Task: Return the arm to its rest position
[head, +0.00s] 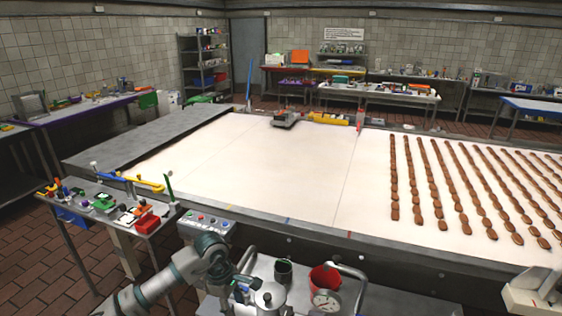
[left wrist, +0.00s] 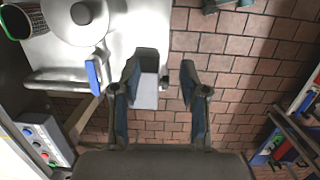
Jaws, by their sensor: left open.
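My left arm comes in from the bottom left in the head view. Its left gripper (head: 243,286) is over the left end of the metal cart, beside the silver lidded pot (head: 270,297). In the left wrist view the left gripper (left wrist: 168,72) points down with its two dark fingers apart and nothing between them. Below it are the edge of the metal cart (left wrist: 145,30) and the brick-tiled floor (left wrist: 225,60). The pot's round lid also shows in the left wrist view (left wrist: 80,14). My right gripper is not in view.
The cart also holds a dark green cup (head: 283,271), a red pot (head: 325,279) and a dial gauge (head: 326,300). Behind it is a wide cream conveyor (head: 290,180) with rows of brown biscuits (head: 437,195). A cluttered side table (head: 100,195) stands at left.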

